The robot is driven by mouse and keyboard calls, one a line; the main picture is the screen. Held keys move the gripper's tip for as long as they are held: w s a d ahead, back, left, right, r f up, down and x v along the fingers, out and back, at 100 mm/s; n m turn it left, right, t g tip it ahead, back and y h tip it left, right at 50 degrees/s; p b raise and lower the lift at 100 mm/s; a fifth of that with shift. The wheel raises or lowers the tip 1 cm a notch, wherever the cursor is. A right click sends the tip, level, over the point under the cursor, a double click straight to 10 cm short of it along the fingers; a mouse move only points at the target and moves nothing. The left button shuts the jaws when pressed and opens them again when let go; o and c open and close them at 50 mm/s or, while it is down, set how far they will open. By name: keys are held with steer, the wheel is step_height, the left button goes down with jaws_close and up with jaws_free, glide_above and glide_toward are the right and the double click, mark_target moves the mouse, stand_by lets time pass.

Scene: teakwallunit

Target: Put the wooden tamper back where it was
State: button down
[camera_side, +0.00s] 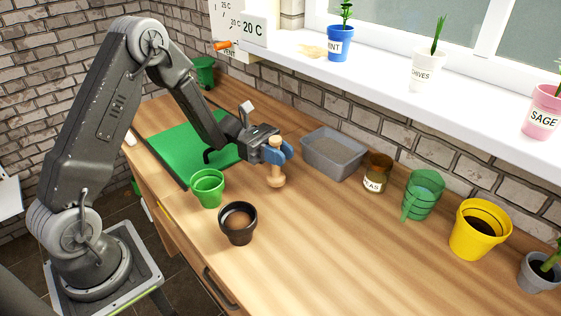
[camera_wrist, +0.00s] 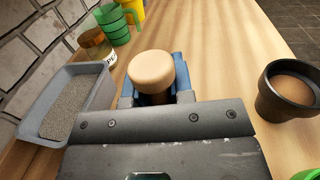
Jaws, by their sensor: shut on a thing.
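The wooden tamper (camera_side: 277,177) is upright in the side view, a pale turned piece with a wide round base. My gripper (camera_side: 278,153) with blue fingers is shut on its upper part. The tamper's base is at or just above the wooden bench; I cannot tell if it touches. In the wrist view the tamper's round pale top (camera_wrist: 152,71) shows between the blue fingers (camera_wrist: 153,92), and its lower part is mostly hidden.
A grey tray of grit (camera_side: 333,153) stands behind right of the tamper, beside a brown jar (camera_side: 376,176). A black pot with soil (camera_side: 238,224) and a green pot (camera_side: 207,188) stand in front left. A green mat (camera_side: 185,146) lies left. Bench front right is clear.

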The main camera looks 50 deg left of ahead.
steer(key=shift+f, duration=1.25)
steer(key=shift+f, duration=0.15)
steer(key=c, duration=1)
jaws_free()
